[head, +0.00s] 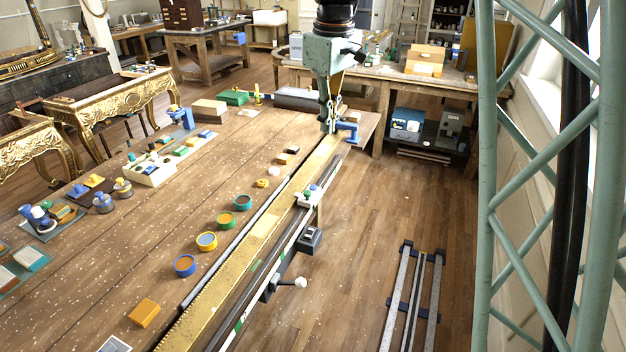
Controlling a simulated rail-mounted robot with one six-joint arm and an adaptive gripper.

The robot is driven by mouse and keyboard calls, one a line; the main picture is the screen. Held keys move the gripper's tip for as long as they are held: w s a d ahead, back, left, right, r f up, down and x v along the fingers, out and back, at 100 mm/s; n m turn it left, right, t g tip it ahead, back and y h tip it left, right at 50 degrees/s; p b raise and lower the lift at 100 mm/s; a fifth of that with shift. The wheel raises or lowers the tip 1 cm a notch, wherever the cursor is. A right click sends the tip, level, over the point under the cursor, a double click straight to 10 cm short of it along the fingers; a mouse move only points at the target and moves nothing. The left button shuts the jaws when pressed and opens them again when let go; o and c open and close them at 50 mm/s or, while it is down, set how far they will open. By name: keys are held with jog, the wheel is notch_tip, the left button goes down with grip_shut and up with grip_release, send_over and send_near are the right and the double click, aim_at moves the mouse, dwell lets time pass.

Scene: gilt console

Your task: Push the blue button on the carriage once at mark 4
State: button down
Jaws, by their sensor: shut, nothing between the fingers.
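The carriage (305,200) sits on the rail along the right edge of the long workbench, about midway along the visible rail. It carries small coloured parts, with a small blue spot (313,187) on top that looks like the blue button. Green marks (256,264) show along the rail; their numbers are too small to read, so I cannot tell which is mark 4. My gripper (328,127) points down at the far end of the rail, shut and empty. It is beyond the carriage and apart from it.
A blue clamp (347,131) stands close to the right of my gripper. A white-knobbed handle (299,282) juts out below the rail. Several round tins (185,265) stand left of the rail. Open floor (400,200) lies to the right.

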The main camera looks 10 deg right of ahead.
jog(key=w+f+n+p, duration=0.2)
jog(key=w+f, duration=0.5)
jog(key=w, duration=0.2)
jog(key=n+g+p, duration=0.1)
jog(key=p, duration=0.1)
send_over(313, 187)
notch_tip(313, 187, down, 10)
jog(key=shift+w, duration=0.15)
jog(key=shift+f, duration=0.2)
jog(key=shift+f+p, duration=0.35)
jog(key=shift+f, duration=6.55)
